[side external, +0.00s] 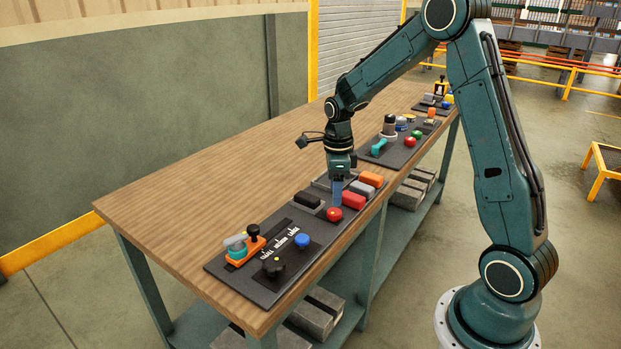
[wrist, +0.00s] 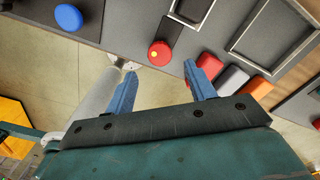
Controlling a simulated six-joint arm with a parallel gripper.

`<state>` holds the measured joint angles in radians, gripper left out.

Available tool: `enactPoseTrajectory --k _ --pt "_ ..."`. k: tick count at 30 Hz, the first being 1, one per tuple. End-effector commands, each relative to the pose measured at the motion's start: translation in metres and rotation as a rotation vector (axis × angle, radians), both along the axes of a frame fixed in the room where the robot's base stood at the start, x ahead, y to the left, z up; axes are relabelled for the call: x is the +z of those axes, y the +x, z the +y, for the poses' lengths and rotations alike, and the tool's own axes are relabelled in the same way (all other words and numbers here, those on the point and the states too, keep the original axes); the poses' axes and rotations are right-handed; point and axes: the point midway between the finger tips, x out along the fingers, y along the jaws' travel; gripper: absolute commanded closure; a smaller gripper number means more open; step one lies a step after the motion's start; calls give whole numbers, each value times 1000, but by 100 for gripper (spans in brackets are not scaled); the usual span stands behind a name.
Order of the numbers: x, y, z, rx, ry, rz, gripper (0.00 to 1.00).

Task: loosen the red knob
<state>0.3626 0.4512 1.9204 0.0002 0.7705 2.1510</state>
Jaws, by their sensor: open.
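The red knob (side external: 334,214) is a round cap on the front edge side of a dark grey panel (side external: 312,262). I cannot tell the exact height gap.
A red block (side external: 353,200), a grey block (side external: 366,190) and an orange block (side external: 371,179) stand close beside the knob. The wooden tabletop (side external: 220,190) behind is clear.

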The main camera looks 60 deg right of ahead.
Motion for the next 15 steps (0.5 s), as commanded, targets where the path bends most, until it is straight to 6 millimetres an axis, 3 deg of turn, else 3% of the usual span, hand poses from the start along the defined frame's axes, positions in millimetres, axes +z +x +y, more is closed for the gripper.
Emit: enactPoseTrajectory --k 6,15 --pt "-33 -1 0 0 1 3 45" --pt "-55 0 0 0 0 1 45"
